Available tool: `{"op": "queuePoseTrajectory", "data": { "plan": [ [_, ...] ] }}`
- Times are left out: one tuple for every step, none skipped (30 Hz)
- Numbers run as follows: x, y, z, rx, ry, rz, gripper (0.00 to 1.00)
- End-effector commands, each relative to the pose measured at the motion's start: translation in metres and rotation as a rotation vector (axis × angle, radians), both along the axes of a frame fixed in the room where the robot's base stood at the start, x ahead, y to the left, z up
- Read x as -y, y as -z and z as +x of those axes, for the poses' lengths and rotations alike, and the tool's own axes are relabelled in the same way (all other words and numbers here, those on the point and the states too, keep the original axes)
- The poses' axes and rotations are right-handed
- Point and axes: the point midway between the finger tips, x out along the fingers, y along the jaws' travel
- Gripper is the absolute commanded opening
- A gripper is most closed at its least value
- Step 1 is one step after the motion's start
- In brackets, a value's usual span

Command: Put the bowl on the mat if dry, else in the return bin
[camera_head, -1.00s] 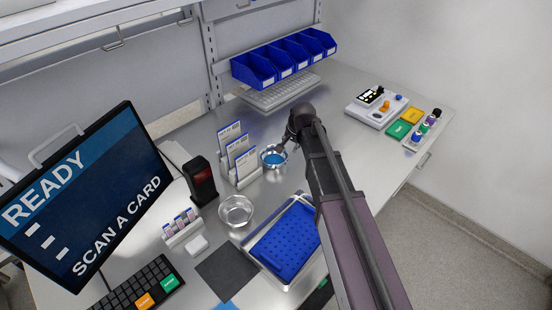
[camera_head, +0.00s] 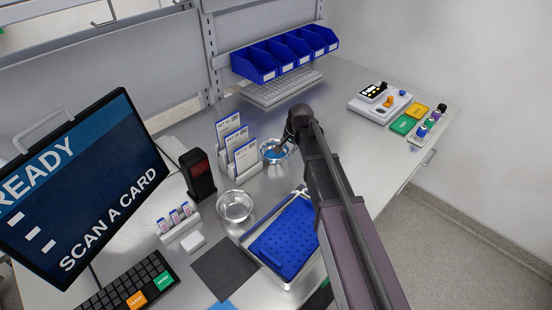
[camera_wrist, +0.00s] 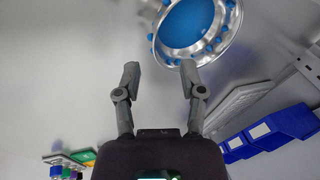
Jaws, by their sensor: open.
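A small metal bowl (camera_head: 273,152) with a blue inside stands on the metal bench, left of my gripper (camera_head: 285,148). In the wrist view the bowl (camera_wrist: 208,48) is at the top, cut off by the frame edge, with several blue drops around its rim. My gripper (camera_wrist: 159,74) is open and empty there, its fingers apart and just short of the bowl in the picture; I cannot tell whether they touch it. A second, clear or shiny bowl (camera_head: 235,206) stands nearer. A dark grey mat (camera_head: 225,268) lies flat at the front. I cannot identify a return bin.
A metal tray (camera_head: 246,238) with a blue perforated insert lies below my arm. Card holders (camera_head: 236,150), a black reader (camera_head: 197,175) and a monitor (camera_head: 75,190) stand left. Blue bins (camera_head: 285,55) are behind. The bench right of my arm is mostly clear.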

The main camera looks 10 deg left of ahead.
Motion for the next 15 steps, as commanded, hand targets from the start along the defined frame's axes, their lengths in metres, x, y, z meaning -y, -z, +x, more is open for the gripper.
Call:
{"op": "queuePoseTrajectory", "data": {
  "plan": [
    [-0.001,0.008,0.002,0.000,0.000,0.000,0.52],
    [-0.001,0.011,0.002,0.000,0.000,0.000,0.52],
    [-0.002,0.013,0.003,0.000,0.000,0.000,0.52],
    [-0.002,0.016,0.004,0.000,0.000,0.000,0.52],
    [-0.003,0.017,0.004,0.000,0.000,0.000,0.52],
    [-0.003,0.020,0.005,0.000,0.000,0.000,0.52],
    [-0.004,0.021,0.006,0.000,0.000,0.000,0.52],
    [-0.004,0.022,0.006,0.000,0.000,0.000,0.52],
    [-0.004,0.024,0.006,0.000,0.001,0.000,0.52],
    [-0.004,0.024,0.007,0.000,0.001,0.000,0.52],
    [-0.004,0.025,0.007,0.000,0.001,0.000,0.52],
    [-0.005,0.025,0.007,0.000,0.001,0.000,0.52],
    [-0.005,0.025,0.007,0.000,0.001,0.000,0.52],
    [-0.005,0.025,0.007,0.000,0.001,0.000,0.52],
    [-0.004,0.025,0.007,0.000,0.001,0.000,0.52]
  ]
}}
